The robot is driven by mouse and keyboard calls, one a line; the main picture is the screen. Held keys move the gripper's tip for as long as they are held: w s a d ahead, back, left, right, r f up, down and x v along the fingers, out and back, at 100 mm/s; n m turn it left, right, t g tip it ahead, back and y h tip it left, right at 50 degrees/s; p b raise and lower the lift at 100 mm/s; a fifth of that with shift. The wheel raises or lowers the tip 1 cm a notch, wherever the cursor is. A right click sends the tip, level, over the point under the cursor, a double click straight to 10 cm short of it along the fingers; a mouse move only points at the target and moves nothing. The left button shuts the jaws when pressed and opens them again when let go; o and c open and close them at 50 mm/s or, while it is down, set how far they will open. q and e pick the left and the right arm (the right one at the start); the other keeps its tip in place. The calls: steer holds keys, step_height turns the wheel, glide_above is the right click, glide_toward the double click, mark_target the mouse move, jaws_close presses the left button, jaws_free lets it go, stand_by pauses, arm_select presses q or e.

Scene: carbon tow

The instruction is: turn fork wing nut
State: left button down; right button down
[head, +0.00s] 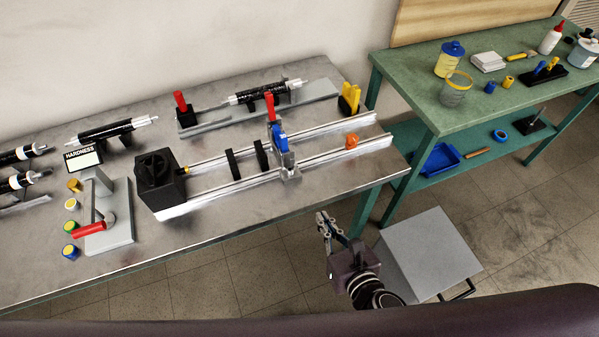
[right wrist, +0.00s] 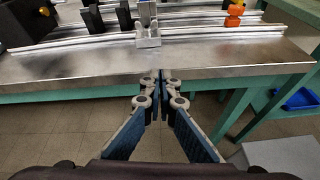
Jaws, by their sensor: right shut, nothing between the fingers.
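A twin-rail fixture (head: 225,194) lies on the metal bench. A small orange knob (head: 352,141) sits at its right part, between or on the rails; it also shows in the right wrist view (right wrist: 235,14). I cannot tell for sure whether this is the fork wing nut. My left gripper is out of view.
The metal bench (head: 150,245) holds a hardness tester (head: 108,224), a black block (head: 160,183) and dark tubes. A green table (head: 475,110) with bottles and tools stands at right. A grey box (head: 428,250) is on the floor. The bench's front strip is clear.

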step_height(320, 180, up, 4)
steer(key=f+n, duration=0.1)
steer(key=n, duration=0.1)
steer(key=p, duration=0.3)
glide_toward(295, 169)
steer(key=shift+t+y, duration=0.3)
steer(key=x, duration=0.6)
steer(key=shift+w+f, duration=0.25)
steer(key=shift+f, duration=0.25)
steer(key=shift+w+d+n+y+p, duration=0.1)
steer(key=shift+d+n+y+p, duration=0.2)
steer(key=shift+n+y, duration=0.3)
